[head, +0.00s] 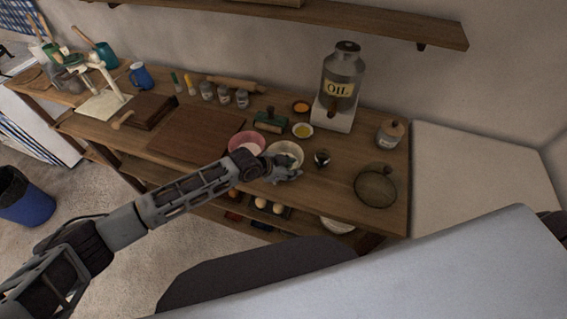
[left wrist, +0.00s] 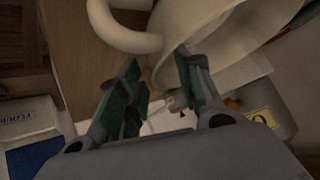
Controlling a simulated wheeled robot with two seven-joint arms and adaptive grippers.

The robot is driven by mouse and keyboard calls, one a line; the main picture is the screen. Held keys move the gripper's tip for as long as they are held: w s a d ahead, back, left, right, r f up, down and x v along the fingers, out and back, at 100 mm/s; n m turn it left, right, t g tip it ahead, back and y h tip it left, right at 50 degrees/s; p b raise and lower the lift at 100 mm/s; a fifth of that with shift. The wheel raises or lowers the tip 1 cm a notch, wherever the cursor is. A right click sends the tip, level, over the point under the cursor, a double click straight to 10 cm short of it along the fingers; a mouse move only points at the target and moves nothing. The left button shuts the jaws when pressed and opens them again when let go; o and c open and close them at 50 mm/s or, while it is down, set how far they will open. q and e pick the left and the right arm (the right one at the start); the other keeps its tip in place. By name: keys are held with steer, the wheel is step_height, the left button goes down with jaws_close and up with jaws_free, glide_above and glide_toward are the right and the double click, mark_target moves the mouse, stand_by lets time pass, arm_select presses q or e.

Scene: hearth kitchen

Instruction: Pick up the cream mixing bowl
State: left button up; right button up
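The cream mixing bowl (head: 287,149) sits on the wooden counter near its front edge, right of a pink bowl (head: 247,141). My left gripper (head: 290,174) is at the bowl's near side and covers part of it. In the left wrist view the cream bowl (left wrist: 208,22) fills the upper right, with a thick cream loop at its left. The fingers of my left gripper (left wrist: 158,75) are apart there, with the bowl's lower edge showing between them. I cannot tell whether either finger touches the bowl. My right gripper is not in view.
A small yellow dish (head: 302,130), a green-topped tool (head: 270,121) and the oil dispenser (head: 342,85) stand behind the bowl. A small dark object (head: 322,158) and a round sieve-like item (head: 376,186) lie to the right. A cutting board (head: 197,135) lies left.

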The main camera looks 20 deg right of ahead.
arm_select(q)
steer(key=shift+w+d+f, duration=0.1)
steer(key=shift+d+f, duration=0.1)
steer(key=shift+f, duration=0.05)
stand_by(0.3)
jaws_close()
steer(key=shift+r, duration=0.1)
